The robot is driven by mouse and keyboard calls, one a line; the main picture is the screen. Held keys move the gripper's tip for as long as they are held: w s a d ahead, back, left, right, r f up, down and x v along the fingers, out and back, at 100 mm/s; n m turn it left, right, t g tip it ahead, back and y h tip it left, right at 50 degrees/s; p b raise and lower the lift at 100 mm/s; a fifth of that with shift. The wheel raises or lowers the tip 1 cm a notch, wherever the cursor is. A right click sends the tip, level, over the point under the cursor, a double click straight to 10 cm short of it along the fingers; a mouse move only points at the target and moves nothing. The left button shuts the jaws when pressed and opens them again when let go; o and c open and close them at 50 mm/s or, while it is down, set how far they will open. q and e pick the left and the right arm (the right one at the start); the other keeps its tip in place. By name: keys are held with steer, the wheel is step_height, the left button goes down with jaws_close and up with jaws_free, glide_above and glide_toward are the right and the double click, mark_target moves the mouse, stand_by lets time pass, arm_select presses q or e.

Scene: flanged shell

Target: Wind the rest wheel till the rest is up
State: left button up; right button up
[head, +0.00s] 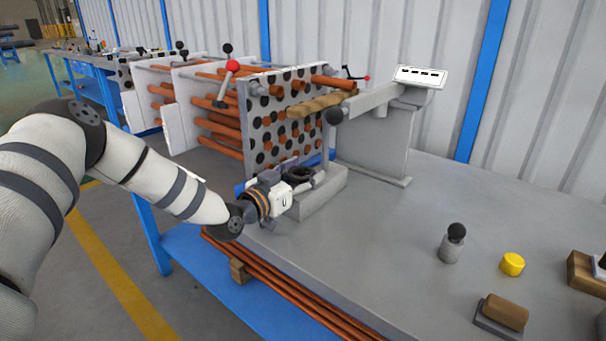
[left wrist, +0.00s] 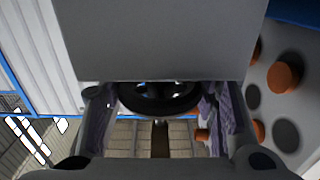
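The dark round rest wheel (head: 301,174) sits on a low grey block (head: 322,195) beside the shell's flanged tube plate (head: 262,139). My left gripper (head: 302,178) reaches it from the front left, one finger on each side. In the left wrist view the wheel (left wrist: 160,102) fills the gap between the two purple-lined pads (left wrist: 160,112), and both pads appear to meet its rim. A grey block (left wrist: 160,40) hides the wheel's upper part there. I cannot make out the rest's height. My right gripper is not in view.
Orange tubes (head: 222,125) run through the plates behind. A grey stand (head: 372,140) with a white panel (head: 420,76) rises to the right. A black-knobbed piece (head: 451,243), yellow cylinder (head: 512,264) and wooden-topped block (head: 505,311) lie front right. The bench middle is clear.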

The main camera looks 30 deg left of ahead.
arm_select(q)
steer(key=shift+c, duration=1.2)
steer(key=shift+m+g+h, duration=0.6)
steer(key=shift+m+h, duration=1.1)
steer(key=shift+h, duration=0.9)
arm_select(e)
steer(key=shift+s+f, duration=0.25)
arm_select(q)
steer(key=o, duration=1.2)
steer(key=v, duration=1.2)
steer(key=shift+d, duration=0.1)
